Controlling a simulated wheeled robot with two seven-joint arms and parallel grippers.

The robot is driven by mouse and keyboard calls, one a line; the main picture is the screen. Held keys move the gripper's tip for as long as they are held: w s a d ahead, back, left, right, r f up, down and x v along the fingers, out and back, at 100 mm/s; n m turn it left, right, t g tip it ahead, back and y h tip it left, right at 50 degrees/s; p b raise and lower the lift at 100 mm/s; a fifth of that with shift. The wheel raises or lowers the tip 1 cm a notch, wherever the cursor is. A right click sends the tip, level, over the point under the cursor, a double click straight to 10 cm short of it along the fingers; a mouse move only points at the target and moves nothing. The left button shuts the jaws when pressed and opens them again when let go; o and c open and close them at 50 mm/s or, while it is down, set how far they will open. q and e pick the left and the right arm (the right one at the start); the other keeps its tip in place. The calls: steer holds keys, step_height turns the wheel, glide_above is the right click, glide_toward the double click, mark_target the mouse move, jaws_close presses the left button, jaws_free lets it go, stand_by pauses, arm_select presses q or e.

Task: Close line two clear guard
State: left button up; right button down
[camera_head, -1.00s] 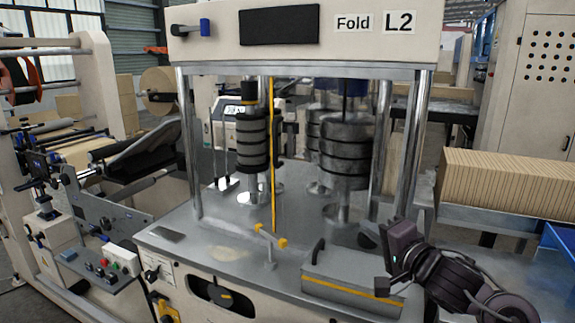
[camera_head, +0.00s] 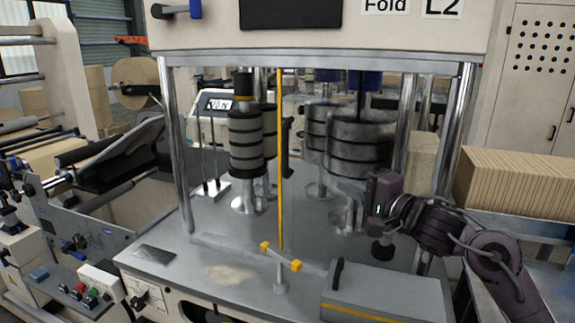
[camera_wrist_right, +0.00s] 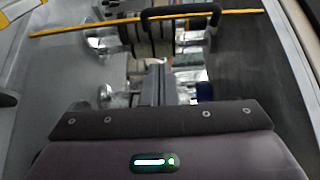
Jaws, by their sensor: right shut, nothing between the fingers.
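The clear guard is see-through; its yellow edge strip (camera_head: 281,160) stands upright in front of the rollers, with a black handle (camera_head: 287,147) to its right. The pane itself is hard to make out, so how far it stands open is unclear. In the right wrist view the yellow strip (camera_wrist_right: 100,24) crosses the top and the black handle (camera_wrist_right: 185,12) lies ahead of the fingers. My right gripper (camera_head: 378,190) is right of the handle and apart from it. Its fingers (camera_wrist_right: 158,84) are shut and empty. My left gripper is out of view.
A yellow-ended latch (camera_head: 281,257) and a grey box (camera_head: 385,293) with a black grip stand on the machine's front deck. Chrome posts (camera_head: 402,125) and dark roller stacks (camera_head: 358,150) flank the work space. A cardboard stack (camera_head: 520,180) is at right.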

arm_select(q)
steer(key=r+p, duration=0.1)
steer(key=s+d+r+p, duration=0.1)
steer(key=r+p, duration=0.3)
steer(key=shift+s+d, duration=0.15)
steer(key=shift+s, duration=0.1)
arm_select(e)
steer(key=s+a+x, duration=0.1)
steer(key=a+x, duration=0.1)
steer(key=x, duration=1)
steer(key=shift+s, duration=0.45)
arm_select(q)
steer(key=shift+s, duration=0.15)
arm_select(e)
steer(key=shift+a+r, duration=0.1)
steer(key=shift+a, duration=0.05)
